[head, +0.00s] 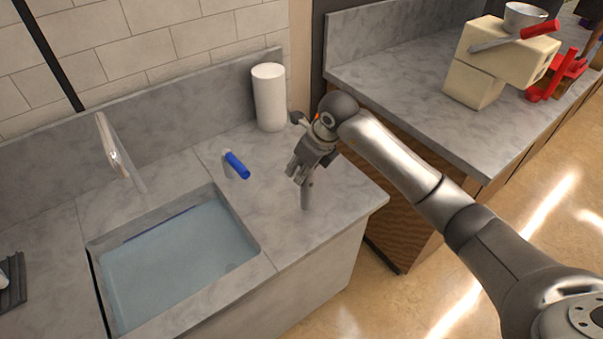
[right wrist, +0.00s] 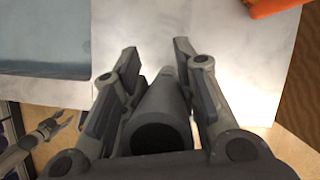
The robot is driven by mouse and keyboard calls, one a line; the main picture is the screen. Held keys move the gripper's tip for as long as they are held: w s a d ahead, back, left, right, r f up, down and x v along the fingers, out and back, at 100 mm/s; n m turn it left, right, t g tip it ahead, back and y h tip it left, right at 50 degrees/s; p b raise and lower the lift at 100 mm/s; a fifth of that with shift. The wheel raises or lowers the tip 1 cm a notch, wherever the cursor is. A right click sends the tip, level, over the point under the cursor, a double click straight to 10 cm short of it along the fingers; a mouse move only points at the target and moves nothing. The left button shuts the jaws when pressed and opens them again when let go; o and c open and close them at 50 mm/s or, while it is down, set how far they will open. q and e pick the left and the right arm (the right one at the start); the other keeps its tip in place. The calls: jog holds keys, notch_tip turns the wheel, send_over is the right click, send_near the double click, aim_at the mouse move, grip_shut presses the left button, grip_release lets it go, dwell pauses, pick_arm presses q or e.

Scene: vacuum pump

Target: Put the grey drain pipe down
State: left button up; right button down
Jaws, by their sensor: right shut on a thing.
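The grey drain pipe (head: 307,196) is held upright in my right gripper (head: 300,170), over the counter (head: 345,192) to the right of the sink. Its lower end is at or just above the counter surface; I cannot tell if it touches. In the right wrist view the pipe (right wrist: 164,103) sits between the two fingers of the right gripper (right wrist: 155,75), its dark open end facing the camera. My left gripper (right wrist: 52,126) shows small at the lower left of the right wrist view, with its fingers apart and nothing seen between them.
The sink basin (head: 180,258) with bluish water is left of the pipe. An orange object (right wrist: 270,7) shows in the right wrist view. The counter ends close to the right.

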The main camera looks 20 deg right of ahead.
pick_arm(q)
jog(key=shift+a+r+p, duration=0.45)
jog(key=shift+r+p, duration=0.1)
jog(key=shift+r, duration=0.25)
pick_arm(e)
notch_tip(320, 180, down, 3)
jog(key=shift+r, duration=0.1)
jog(key=shift+f, duration=0.2)
jog(key=c, duration=1.1)
grip_release()
jog(key=shift+s, duration=0.1)
pick_arm(q)
jog(key=shift+f, duration=0.15)
pick_arm(e)
jog(key=shift+r, duration=0.1)
